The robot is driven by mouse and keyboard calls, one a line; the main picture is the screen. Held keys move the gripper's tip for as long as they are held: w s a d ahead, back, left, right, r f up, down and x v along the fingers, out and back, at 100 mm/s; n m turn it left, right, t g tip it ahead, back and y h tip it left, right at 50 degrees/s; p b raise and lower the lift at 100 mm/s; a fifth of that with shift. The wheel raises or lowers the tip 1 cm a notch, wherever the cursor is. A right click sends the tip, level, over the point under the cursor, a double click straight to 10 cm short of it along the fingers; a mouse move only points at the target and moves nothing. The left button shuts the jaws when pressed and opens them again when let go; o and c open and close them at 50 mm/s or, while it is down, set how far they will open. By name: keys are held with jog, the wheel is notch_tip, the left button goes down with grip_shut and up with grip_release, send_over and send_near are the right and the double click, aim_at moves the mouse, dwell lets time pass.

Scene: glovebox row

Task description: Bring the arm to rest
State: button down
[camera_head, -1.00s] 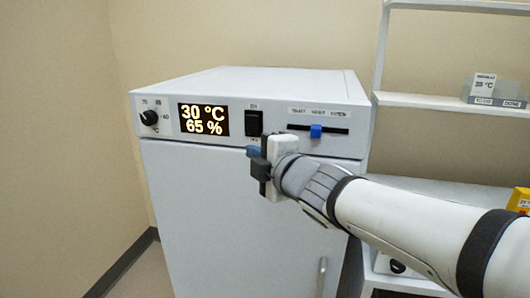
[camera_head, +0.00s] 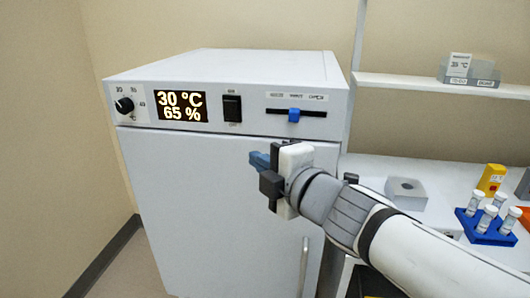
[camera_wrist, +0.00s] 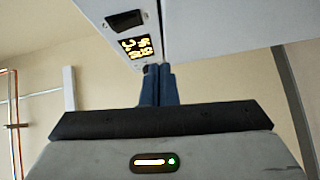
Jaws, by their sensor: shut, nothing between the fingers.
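My gripper (camera_head: 260,160) is in front of the white cabinet's door, below the control panel and to the right of its middle. Its blue fingers are together with nothing between them. In the wrist view the two fingers (camera_wrist: 158,85) stand side by side, shut, below the cabinet's panel. My arm reaches in from the lower right. The white cabinet (camera_head: 200,220) has a lit display (camera_head: 181,106) reading 30 °C and 65 %, a black knob (camera_head: 124,105), a black rocker switch (camera_head: 232,108) and a blue slider (camera_head: 294,115) near the middle of its slot.
A bench (camera_head: 365,168) to the right carries a grey block (camera_head: 406,192), a blue rack (camera_head: 487,236) with several capped tubes and a yellow box (camera_head: 491,179). A shelf (camera_head: 400,84) above holds a labelled bin (camera_head: 468,72). The door handle (camera_head: 304,265) stands out below my gripper.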

jog(key=w+d+f+m+g+h, duration=0.1)
jog(key=d+f+m+h, duration=0.5)
jog(key=d+m, duration=0.2)
jog(key=w+d+f+m+g+h, duration=0.1)
jog(key=d+f+m+g+h, duration=0.1)
jog(key=d+f+m+h, duration=0.45)
jog(key=s+d+f+m+g, duration=0.3)
jog(key=s+f+m, duration=0.1)
jog(key=s+m, duration=0.1)
jog(key=s+d+f+m+g+y, duration=0.1)
jog(key=s+d+f+m+g, duration=0.1)
jog(key=s+f+m+g, duration=0.2)
jog(key=s+f+m, duration=0.1)
jog(key=s, duration=0.2)
jog(key=shift+d, duration=0.4)
jog(key=shift+m+y, duration=0.25)
